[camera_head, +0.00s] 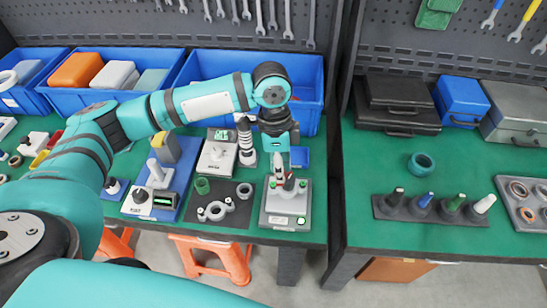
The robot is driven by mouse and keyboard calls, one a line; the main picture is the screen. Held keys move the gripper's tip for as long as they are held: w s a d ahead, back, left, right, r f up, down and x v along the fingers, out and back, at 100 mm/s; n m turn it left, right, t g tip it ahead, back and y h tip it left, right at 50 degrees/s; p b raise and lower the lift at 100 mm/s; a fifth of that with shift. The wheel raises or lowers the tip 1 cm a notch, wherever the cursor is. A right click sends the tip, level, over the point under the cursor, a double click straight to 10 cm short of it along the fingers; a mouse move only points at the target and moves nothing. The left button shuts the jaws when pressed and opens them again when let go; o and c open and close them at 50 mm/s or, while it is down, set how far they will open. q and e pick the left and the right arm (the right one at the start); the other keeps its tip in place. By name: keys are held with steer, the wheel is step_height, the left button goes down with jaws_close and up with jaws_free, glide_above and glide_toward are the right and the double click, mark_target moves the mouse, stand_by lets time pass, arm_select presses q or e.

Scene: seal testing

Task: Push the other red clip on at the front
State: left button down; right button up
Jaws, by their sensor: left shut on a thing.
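My left gripper (279,172) points down over the grey test fixture (289,219) near the front edge of the left green bench. I cannot tell whether the clip touches the fixture. My right gripper is not in view.
A white device (217,158) and a blue tray (186,168) stand close by. Blue bins (205,66) line the back. The right bench holds a teal ring (421,163).

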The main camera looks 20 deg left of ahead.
arm_select(q)
steer(key=f+m+y+p, duration=0.1)
steer(key=f+m, duration=0.2)
steer(key=m, duration=0.3)
steer(key=d+f+m+y+p, duration=0.1)
steer(key=f+m, duration=0.2)
steer(key=m, duration=0.3)
steer(key=d+f+m+p, duration=0.1)
steer(key=f+m, duration=0.2)
steer(key=m, duration=0.3)
steer(key=shift+w+d+f+m+y, duration=0.1)
steer(key=shift+w+f+m+y, duration=0.2)
steer(key=shift+w+y, duration=0.1)
steer(key=shift+r+p, duration=0.15)
steer(key=shift+p, duration=0.3)
steer(key=shift+f+b, duration=0.45)
steer(key=shift+f, duration=0.4)
stand_by(0.7)
steer(key=c, duration=1.1)
jaws_free()
steer(key=shift+o, duration=0.2)
steer(key=shift+r, duration=0.1)
